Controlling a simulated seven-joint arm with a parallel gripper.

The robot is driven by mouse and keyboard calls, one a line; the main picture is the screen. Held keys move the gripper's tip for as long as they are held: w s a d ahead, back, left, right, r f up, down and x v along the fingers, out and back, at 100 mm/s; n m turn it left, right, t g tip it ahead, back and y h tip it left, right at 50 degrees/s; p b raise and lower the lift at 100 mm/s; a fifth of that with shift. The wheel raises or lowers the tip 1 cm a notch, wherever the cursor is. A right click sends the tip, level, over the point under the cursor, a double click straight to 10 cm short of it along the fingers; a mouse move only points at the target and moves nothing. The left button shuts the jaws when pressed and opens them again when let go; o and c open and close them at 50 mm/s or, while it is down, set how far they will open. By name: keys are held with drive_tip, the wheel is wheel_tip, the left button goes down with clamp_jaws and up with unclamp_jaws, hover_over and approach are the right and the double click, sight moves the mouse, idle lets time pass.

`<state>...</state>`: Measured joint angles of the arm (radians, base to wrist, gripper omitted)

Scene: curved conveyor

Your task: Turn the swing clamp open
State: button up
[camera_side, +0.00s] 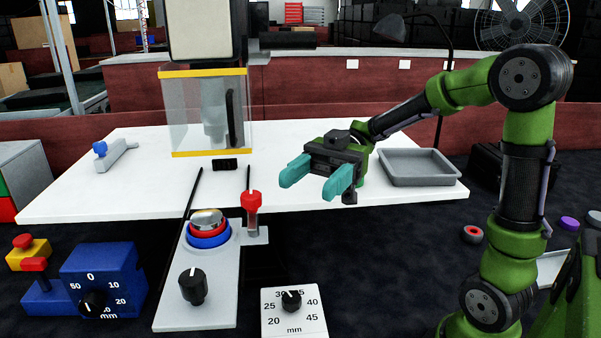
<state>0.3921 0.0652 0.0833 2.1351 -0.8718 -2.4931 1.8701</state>
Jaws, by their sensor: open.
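A small grey bar with a blue knob (110,156) lies at the left end of the white table and looks like the swing clamp. A red-topped upright piece (252,203) on a side bracket is another clamp-like part, so I cannot be sure which one is the swing clamp. My gripper (309,187) has teal fingers, spread apart with nothing between them. It hangs over the middle right of the table, right of the red-topped piece and well to the right of the grey bar. It touches neither.
A clear guard box with yellow edges (202,155) stands between the grey bar and my gripper. A grey tray (420,180) lies at the table's right. In front are a white plate (205,275) with a black knob, a blue dial box (120,262) and a white dial (293,315).

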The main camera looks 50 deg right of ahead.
sight(252, 195)
drive_tip(key=w+a, duration=0.1)
drive_tip(key=w, duration=0.2)
drive_tip(key=w+a+f, duration=0.1)
drive_tip(key=w, duration=0.2)
drive_tip(key=w+a, duration=0.1)
drive_tip(key=w, duration=0.2)
drive_tip(key=shift+w+a+f, duration=0.3)
drive_tip(key=shift+a+f, duration=0.05)
drive_tip(key=f, duration=0.3)
drive_tip(key=shift+s+f, duration=0.1)
drive_tip(key=shift+s, duration=0.1)
drive_tip(key=shift+s+r+m+t, duration=0.1)
drive_tip(key=shift+r+m+t, duration=0.15)
drive_tip(key=shift+m+t, duration=0.55)
drive_tip(key=m+t+h, duration=0.1)
drive_tip(key=m+t, duration=0.2)
drive_tip(key=t, duration=0.2)
drive_tip(key=m+t+h, duration=0.1)
drive_tip(key=m+t, duration=0.2)
drive_tip(key=t, duration=0.2)
drive_tip(key=v, duration=1.7)
drive_tip(key=w+d+r+m+t+h, duration=0.6)
drive_tip(key=w+d+m+t+h, duration=0.2)
drive_tip(key=m+h, duration=0.6)
drive_tip(key=shift+w+d+h, duration=0.6)
drive_tip(key=shift+w+h, duration=0.25)
drive_tip(key=shift+h, duration=0.65)
